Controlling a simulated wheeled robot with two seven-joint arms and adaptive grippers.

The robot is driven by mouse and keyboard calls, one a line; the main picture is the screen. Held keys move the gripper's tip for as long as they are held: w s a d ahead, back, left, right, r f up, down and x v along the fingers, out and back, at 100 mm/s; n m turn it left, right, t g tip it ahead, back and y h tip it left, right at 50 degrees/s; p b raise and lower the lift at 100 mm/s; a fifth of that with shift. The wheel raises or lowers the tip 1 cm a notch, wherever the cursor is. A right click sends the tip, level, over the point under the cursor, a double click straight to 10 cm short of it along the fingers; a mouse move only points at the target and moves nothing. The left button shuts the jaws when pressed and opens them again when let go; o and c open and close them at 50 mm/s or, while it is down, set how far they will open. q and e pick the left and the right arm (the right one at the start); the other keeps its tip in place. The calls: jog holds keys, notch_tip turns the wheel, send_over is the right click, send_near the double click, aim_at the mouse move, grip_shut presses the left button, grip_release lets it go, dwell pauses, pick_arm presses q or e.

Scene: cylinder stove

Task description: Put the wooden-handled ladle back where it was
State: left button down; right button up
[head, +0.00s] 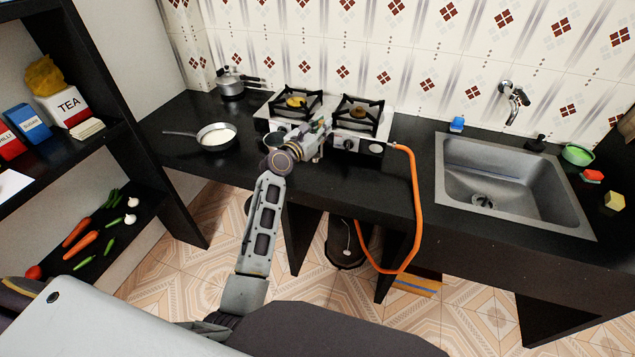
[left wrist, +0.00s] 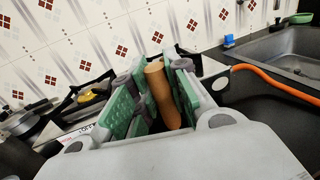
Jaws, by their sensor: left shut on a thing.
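The ladle's brown wooden handle (left wrist: 158,88) stands between the green-padded fingers of my left gripper (left wrist: 150,102) in the left wrist view. My left gripper is shut on the handle. In the head view the left gripper (head: 318,135) is over the front of the two-burner stove (head: 341,144), between the two burners. My right gripper is not in view.
A frying pan (head: 216,137) with white contents and a lidded pot (head: 231,85) stand left of the stove. An orange hose (head: 415,205) loops down from the stove's right side. A sink (head: 510,185) is at the right.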

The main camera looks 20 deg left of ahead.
pick_arm(q)
jog(key=shift+w+r, duration=0.1)
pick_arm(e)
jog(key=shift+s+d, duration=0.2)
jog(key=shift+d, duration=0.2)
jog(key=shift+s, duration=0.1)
